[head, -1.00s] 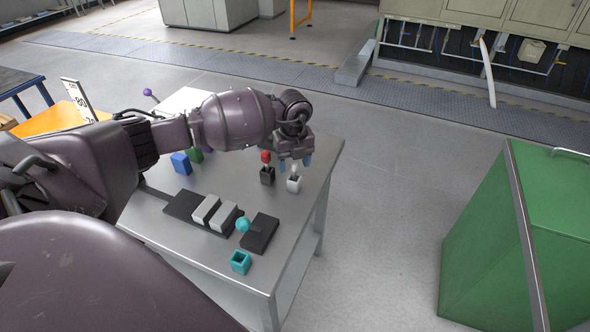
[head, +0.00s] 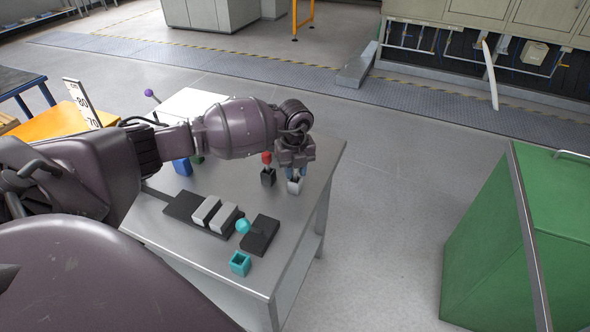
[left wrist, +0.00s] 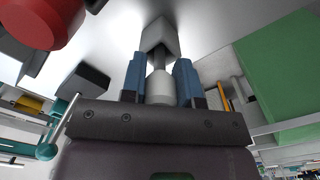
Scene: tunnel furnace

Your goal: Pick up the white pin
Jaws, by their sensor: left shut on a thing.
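My left gripper (head: 296,172) points down over the white holder block (head: 295,187) near the table's right edge. In the left wrist view, its two blue fingers (left wrist: 160,85) are shut on the white pin (left wrist: 160,89), one on each side of its head. A grey stem runs from the pin's head toward the white holder block (left wrist: 160,38). The stem's end seems to be at the block's opening; how deep it sits is hidden. In the head view the fingers mostly hide the pin. My right gripper is not in view.
Close to the left stands a black block (head: 268,178) with a red pin (head: 266,157). A teal ball pin (head: 243,227), a teal open block (head: 240,263), grey bars (head: 222,217) and a blue block (head: 182,167) share the metal table (head: 190,250). A green cabinet (head: 500,230) stands right.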

